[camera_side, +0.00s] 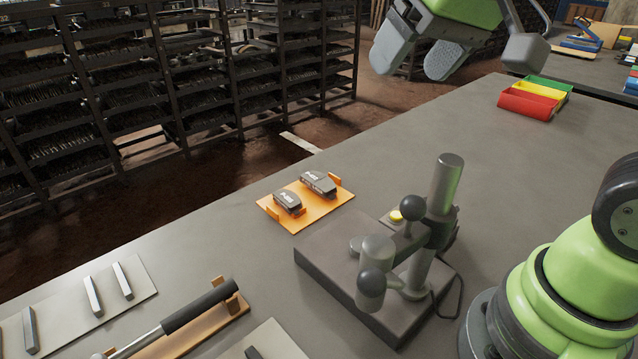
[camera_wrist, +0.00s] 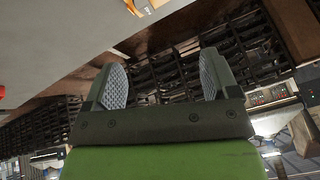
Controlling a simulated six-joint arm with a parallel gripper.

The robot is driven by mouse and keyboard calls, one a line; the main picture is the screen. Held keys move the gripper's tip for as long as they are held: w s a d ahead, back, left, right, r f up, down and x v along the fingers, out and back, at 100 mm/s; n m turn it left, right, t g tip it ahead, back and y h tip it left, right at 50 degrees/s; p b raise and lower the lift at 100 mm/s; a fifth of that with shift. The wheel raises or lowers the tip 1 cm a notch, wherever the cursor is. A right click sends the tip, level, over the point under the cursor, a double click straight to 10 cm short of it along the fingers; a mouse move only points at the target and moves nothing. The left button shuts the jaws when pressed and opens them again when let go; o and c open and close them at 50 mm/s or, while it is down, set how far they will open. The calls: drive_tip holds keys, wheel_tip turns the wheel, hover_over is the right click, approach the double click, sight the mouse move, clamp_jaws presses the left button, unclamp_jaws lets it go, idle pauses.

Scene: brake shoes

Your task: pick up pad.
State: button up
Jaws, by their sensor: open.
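Two dark brake pads with white lettering, a left pad (camera_side: 288,201) and a right pad (camera_side: 318,184), lie on an orange plate (camera_side: 297,224) near the table's far edge. My gripper (camera_side: 420,58) is at the top of the side view, well above and to the right of the pads, touching neither. Its two grey textured fingers stand wide apart and empty. The wrist view shows my gripper (camera_wrist: 160,82) with nothing between its fingers. At the top edge of that view, the orange plate (camera_wrist: 131,7) and part of a pad are cut off.
A grey stand with a metal column (camera_side: 444,185) is right of the plate. A black-handled tool (camera_side: 200,305) lies at the front left, near pale plates with metal bars. Red, yellow and green bins (camera_side: 530,104) stand at the back right. Dark racks (camera_side: 240,70) stand beyond the table.

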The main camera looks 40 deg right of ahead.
drive_tip(key=w+d+f+g, duration=0.1)
drive_tip(key=w+f, duration=0.2)
drive_tip(key=w, duration=0.4)
drive_tip(key=n+g+h, duration=0.1)
drive_tip(key=n+h, duration=0.1)
approach(320, 180)
drive_tip(key=f, duration=0.1)
drive_tip(key=w+f+g, duration=0.1)
drive_tip(key=shift+w+d+f+n+h, duration=0.15)
drive_tip(key=shift+f+n+h, duration=0.1)
drive_tip(key=shift+n+h, duration=0.05)
drive_tip(key=shift+a+x, duration=0.2)
drive_tip(key=shift+x, duration=2.85)
drive_tip(key=shift+w, duration=0.1)
drive_tip(key=shift+c, duration=0.3)
drive_tip(key=c, duration=1.1)
